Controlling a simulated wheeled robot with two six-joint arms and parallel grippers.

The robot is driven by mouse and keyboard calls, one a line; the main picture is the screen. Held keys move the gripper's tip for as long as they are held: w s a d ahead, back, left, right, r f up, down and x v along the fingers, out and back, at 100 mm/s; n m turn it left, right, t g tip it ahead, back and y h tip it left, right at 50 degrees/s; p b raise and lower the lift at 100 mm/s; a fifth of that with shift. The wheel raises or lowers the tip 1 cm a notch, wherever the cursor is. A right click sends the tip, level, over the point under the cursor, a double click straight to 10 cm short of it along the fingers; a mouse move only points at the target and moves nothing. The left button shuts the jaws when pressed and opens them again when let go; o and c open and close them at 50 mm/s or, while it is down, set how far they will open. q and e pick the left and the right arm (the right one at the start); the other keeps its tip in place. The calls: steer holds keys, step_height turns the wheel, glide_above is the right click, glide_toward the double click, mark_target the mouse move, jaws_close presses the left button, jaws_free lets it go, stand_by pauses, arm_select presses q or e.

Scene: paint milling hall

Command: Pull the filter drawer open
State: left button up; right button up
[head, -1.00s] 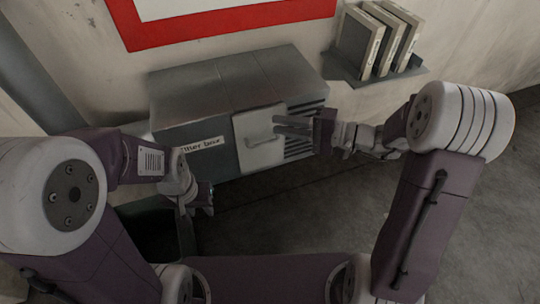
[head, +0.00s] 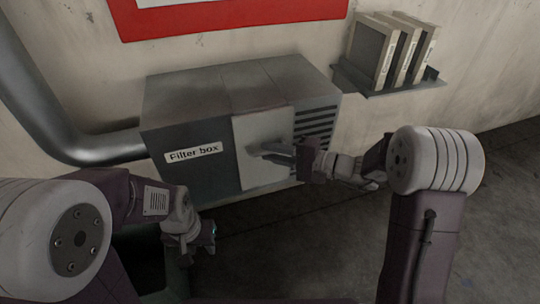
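The grey filter box (head: 190,100) is fixed to the wall and has a "Filter box" label (head: 194,152). Its light grey drawer front (head: 262,177) is right of the label; I cannot tell whether it stands out from the box. A pale bar handle (head: 252,149) is on this front, partly hidden by my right gripper. My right gripper (head: 272,151) reaches in from the right, with its fingers at the handle; whether they are shut on it is unclear. My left gripper (head: 205,241) hangs below the box, away from the drawer, its fingers hard to make out.
A thick grey pipe (head: 50,120) joins the box from the left. A wall shelf (head: 405,88) with several binders (head: 388,50) is at the upper right. A red-bordered sign (head: 228,22) hangs above. Floor (head: 330,235) in front of the box looks clear.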

steer(key=shift+w+a, duration=0.2)
steer(key=shift+a, duration=0.1)
jaws_close()
stand_by(1.3)
